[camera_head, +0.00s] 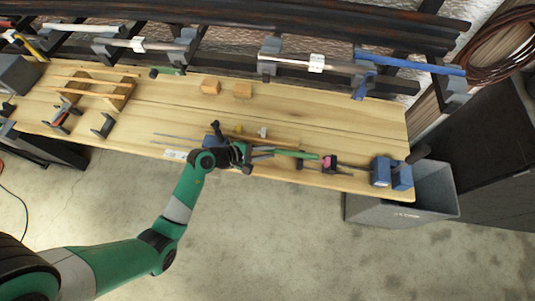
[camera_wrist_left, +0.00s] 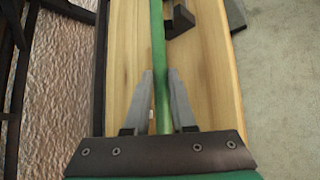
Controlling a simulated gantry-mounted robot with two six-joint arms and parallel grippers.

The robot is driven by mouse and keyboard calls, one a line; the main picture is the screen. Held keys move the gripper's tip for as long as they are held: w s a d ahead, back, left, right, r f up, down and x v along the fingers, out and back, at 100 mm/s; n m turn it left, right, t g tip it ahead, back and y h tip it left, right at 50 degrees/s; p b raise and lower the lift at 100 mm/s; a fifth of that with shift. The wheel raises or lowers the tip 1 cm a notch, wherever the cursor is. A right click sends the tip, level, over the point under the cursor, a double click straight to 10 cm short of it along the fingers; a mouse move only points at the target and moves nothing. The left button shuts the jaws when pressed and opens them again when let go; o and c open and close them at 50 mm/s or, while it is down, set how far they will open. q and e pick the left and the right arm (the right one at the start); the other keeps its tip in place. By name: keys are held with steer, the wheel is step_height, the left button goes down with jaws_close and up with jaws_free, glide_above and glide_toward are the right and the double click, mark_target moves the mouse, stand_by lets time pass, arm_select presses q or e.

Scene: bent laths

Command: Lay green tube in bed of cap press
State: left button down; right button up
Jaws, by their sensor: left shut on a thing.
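The green tube (camera_head: 305,155) is held lengthwise above the front right part of the bench and points right. My left gripper (camera_head: 270,152) is shut on it near its left part. In the left wrist view the tube (camera_wrist_left: 158,45) runs straight between the two fingers of the gripper (camera_wrist_left: 159,80) and out of the top of the picture. A pink and black fixture (camera_head: 328,162) and blue blocks (camera_head: 380,171) stand along the front right edge. They may belong to the cap press, but I cannot tell which part is its bed. My right gripper is not in view.
A grey bin (camera_head: 405,205) stands beyond the bench's right end. A dark bracket (camera_wrist_left: 180,20) is right of the tube in the wrist view. The bench middle (camera_head: 340,120) is clear.

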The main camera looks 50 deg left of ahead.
arm_select(q)
steer(key=shift+f, duration=0.75)
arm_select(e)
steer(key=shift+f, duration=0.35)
arm_select(q)
steer(key=shift+f, duration=0.15)
steer(key=c, duration=0.8)
jaws_free()
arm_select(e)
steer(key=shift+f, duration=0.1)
arm_select(q)
steer(key=shift+o, duration=0.2)
steer(key=shift+r, duration=0.25)
steer(key=p+v, duration=0.2)
steer(key=v, duration=1)
steer(key=shift+p, duration=0.4)
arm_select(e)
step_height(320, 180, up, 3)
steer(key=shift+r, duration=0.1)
